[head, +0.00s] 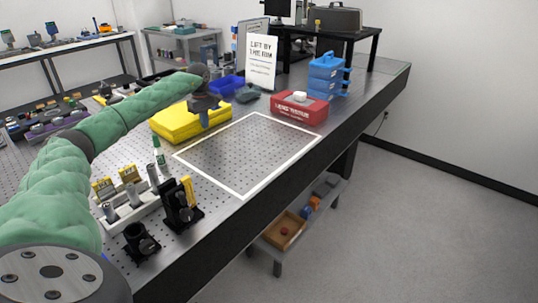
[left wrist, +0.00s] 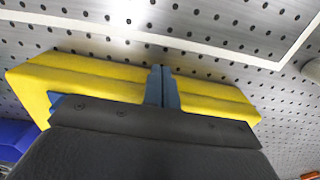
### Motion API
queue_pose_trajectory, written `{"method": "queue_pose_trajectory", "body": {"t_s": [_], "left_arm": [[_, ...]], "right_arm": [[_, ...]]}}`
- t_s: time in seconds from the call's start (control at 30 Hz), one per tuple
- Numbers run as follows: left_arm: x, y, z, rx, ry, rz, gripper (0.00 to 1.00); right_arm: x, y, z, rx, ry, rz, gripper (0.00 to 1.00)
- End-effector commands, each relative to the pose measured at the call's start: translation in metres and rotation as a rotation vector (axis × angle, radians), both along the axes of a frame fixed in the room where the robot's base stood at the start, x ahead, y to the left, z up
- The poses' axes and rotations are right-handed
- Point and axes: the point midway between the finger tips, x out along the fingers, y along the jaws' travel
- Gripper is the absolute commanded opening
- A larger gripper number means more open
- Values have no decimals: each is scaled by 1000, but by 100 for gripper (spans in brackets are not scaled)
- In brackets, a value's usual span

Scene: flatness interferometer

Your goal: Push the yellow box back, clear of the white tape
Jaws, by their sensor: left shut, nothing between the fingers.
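The yellow box (head: 172,125) lies flat on the perforated table beside the left edge of the white tape (head: 215,134) outline. In the left wrist view, the yellow box (left wrist: 95,73) and the white tape (left wrist: 190,44) are apart, with a strip of bare perforated surface between them. My left gripper (head: 204,121) is shut and empty, pointing down at the box's tape side. In the left wrist view, its blue fingertips (left wrist: 160,72) overlap the box's tape-side edge; I cannot tell whether they touch it. The gripper hides the box's middle. My right gripper is not in view.
Inside the tape the table is bare. A red box (head: 298,108) stands at its far corner, with blue cases (head: 325,76) behind. A white sign (head: 261,62) and blue bin (head: 226,85) stand beyond the yellow box. A green-capped bottle (head: 159,153) and black fixtures (head: 181,207) stand nearer.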

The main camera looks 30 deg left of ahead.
Motion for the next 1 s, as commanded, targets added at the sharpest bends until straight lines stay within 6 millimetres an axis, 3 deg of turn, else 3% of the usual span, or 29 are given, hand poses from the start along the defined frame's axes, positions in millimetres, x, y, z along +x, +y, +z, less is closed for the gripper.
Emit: {"method": "queue_pose_trajectory", "body": {"t_s": [0.13, 0.53, 0.87, 1.0], "left_arm": [[1, 10, 0, 0, 0, 0, 0], [1, 9, 0, 0, 0, -1, 0], [-1, -23, 1, -1, 0, 0, 0], [0, -23, 21, 0, -4, 4, 0]], "right_arm": [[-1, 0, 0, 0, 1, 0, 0], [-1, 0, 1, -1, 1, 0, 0], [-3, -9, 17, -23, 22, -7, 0], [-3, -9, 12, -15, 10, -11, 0]]}}
